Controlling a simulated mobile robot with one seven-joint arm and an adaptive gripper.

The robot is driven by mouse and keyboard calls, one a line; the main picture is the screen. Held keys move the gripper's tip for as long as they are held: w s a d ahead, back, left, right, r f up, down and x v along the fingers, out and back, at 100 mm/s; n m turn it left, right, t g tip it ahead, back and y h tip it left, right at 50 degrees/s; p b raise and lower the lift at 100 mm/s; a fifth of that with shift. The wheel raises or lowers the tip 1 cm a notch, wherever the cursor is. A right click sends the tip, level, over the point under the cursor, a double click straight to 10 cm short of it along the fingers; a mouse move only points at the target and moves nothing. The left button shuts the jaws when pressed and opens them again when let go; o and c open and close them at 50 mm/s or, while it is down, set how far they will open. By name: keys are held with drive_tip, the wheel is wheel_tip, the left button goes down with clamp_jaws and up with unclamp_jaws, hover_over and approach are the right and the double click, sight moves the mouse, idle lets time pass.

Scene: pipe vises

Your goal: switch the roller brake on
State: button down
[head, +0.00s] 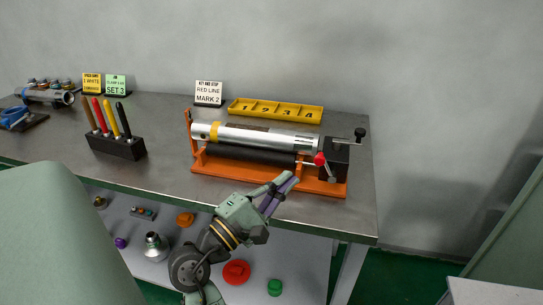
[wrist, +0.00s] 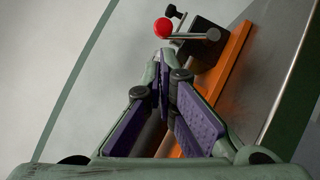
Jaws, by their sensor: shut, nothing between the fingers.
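The roller device stands on the bench with an orange base (head: 220,165), a silver pipe (head: 260,137) with a yellow band, and a dark roller (head: 250,153) below it. At its right end is a lever with a red knob (head: 319,159); the red knob also shows in the wrist view (wrist: 163,27), on a metal arm leading to a dark block (wrist: 205,40). A black-knobbed crank (head: 360,133) sticks out at the far right. My gripper (head: 291,180) is shut and empty, in front of the orange base, below and left of the red knob. The knob is apart from the fingertips (wrist: 162,58).
A yellow numbered tray (head: 275,111) lies behind the device, with a sign reading RED LINE MARK 2 (head: 209,92) beside it. A black block (head: 117,148) with several colored markers stands at left. The bench's right end is clear.

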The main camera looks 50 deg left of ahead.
sight(325, 168)
drive_tip(key=shift+p+x, duration=0.35)
drive_tip(key=shift+x, duration=1.85)
drive_tip(key=shift+w+d+r+m+p, duration=0.15)
drive_tip(key=shift+r+m+p, duration=0.15)
drive_tip(key=shift+m+p, duration=0.15)
